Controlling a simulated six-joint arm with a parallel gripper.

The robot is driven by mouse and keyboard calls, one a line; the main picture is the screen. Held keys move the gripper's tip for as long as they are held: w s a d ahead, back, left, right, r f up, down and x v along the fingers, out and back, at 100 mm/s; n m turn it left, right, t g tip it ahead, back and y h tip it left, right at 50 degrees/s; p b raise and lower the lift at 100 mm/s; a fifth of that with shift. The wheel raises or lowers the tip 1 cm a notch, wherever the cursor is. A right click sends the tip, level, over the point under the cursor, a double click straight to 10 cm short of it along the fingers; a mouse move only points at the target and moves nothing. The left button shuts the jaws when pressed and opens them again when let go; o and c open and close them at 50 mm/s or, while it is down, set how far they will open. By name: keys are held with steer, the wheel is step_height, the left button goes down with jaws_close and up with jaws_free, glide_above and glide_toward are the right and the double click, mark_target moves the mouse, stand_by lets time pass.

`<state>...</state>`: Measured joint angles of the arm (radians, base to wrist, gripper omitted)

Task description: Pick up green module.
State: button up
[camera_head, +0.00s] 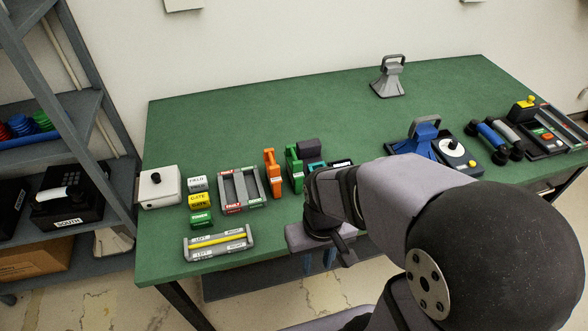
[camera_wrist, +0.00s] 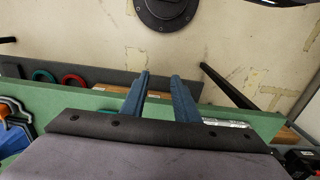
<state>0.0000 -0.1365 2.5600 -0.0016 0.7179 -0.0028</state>
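An upright green module (camera_head: 294,170) with a looped top stands on the green table, just right of a similar orange module (camera_head: 272,173). A small green labelled block (camera_head: 201,220) also lies on the table, at the front left. My gripper (camera_head: 322,260) is at the table's front edge, to the right of and nearer than the green module, with its fingers pointing down. In the wrist view its two blue fingers (camera_wrist: 161,76) are apart with nothing between them. My arm hides part of the table right of the green module.
A dark block (camera_head: 308,147) stands close behind the green module's right side. Left are a grey two-slot holder (camera_head: 239,189), a yellow block (camera_head: 199,201) and a tray with a yellow bar (camera_head: 218,242). A blue handled piece (camera_head: 422,140) stands right.

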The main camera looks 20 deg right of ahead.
mark_target(299, 178)
stand_by(0.3)
steer(key=o, duration=0.5)
steer(key=w+f+t, duration=0.1)
steer(key=w, duration=0.3)
steer(key=w+d+f+t+b, duration=0.1)
steer(key=w+t, duration=0.1)
steer(key=w, duration=0.2)
steer(key=w+d+f+t, duration=0.1)
steer(key=w+f, duration=0.1)
steer(key=w, duration=0.2)
steer(key=shift+w+d+t, duration=0.1)
steer(key=shift+w+t, duration=0.2)
steer(key=w+t, duration=0.2)
steer(key=w, duration=0.2)
steer(key=w+d+t+b, duration=0.1)
steer(key=w+t, duration=0.1)
steer(key=w, duration=0.3)
steer(key=w+d+f+t+b, duration=0.1)
steer(key=w+t, duration=0.1)
steer(key=w, duration=0.2)
steer(key=shift+w+d+t, duration=0.15)
steer(key=shift+t, duration=0.25)
steer(key=shift+w+f+t, duration=0.15)
steer(key=shift+w+t, duration=0.35)
steer(key=shift+w+t+b, duration=0.3)
steer(key=shift+t+b, duration=0.05)
steer(key=shift+t, duration=0.15)
steer(key=shift+p+x, duration=0.8)
steer(key=shift+x, duration=2.85)
